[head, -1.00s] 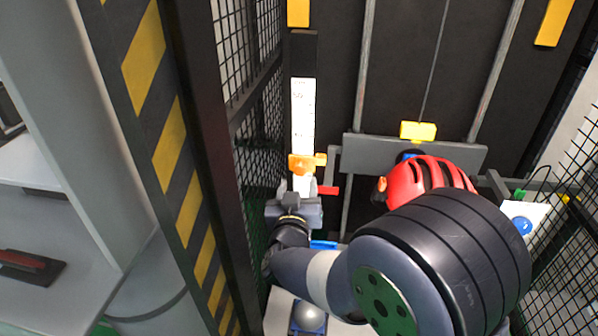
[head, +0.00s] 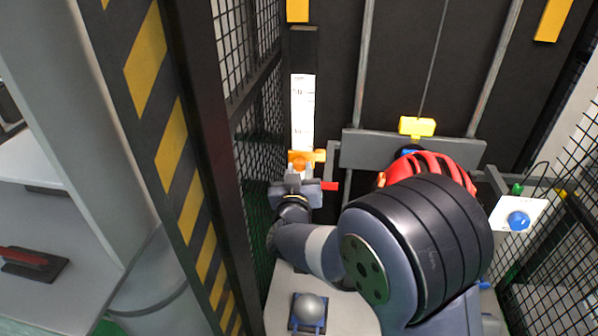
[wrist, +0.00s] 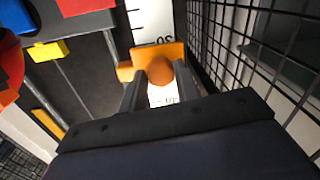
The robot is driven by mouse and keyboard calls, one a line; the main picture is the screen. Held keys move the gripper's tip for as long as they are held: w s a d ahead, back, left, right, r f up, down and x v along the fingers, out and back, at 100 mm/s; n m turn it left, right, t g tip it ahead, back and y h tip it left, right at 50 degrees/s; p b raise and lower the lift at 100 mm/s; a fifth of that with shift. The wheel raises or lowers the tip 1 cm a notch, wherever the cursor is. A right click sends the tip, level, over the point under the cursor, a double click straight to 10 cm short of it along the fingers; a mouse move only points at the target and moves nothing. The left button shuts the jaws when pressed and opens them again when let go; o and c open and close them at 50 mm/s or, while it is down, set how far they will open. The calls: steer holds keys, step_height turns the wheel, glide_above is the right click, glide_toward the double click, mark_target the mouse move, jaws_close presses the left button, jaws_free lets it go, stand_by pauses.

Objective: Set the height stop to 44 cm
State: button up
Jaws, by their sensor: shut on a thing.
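The height stop (head: 300,160) is an orange slider with a rounded knob on a white vertical scale (head: 302,100). My gripper (head: 298,178) is at the stop from below in the head view. In the wrist view, the two dark fingers of my gripper (wrist: 160,82) are shut on the orange knob (wrist: 160,71), one on each side. The stop's wider orange body (wrist: 172,52) lies just beyond, against the scale.
A black mesh guard (head: 262,140) stands close left of the scale. A red helmet (head: 430,168) hangs on the right below a grey crossbar (head: 365,150) with a yellow block (head: 417,126). A red tab (head: 330,186) juts beside my gripper. A blue button (head: 519,221) is at right.

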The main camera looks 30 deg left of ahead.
jaws_close()
step_height(320, 180, up, 14)
steer(key=p, duration=0.8)
steer(key=shift+r+p, duration=0.15)
steer(key=shift+p, duration=0.25)
steer(key=o, duration=0.7)
jaws_free()
steer(key=shift+c, duration=0.2)
steer(key=b+v, duration=0.2)
steer(key=v, duration=0.5)
steer(key=shift+s, duration=0.25)
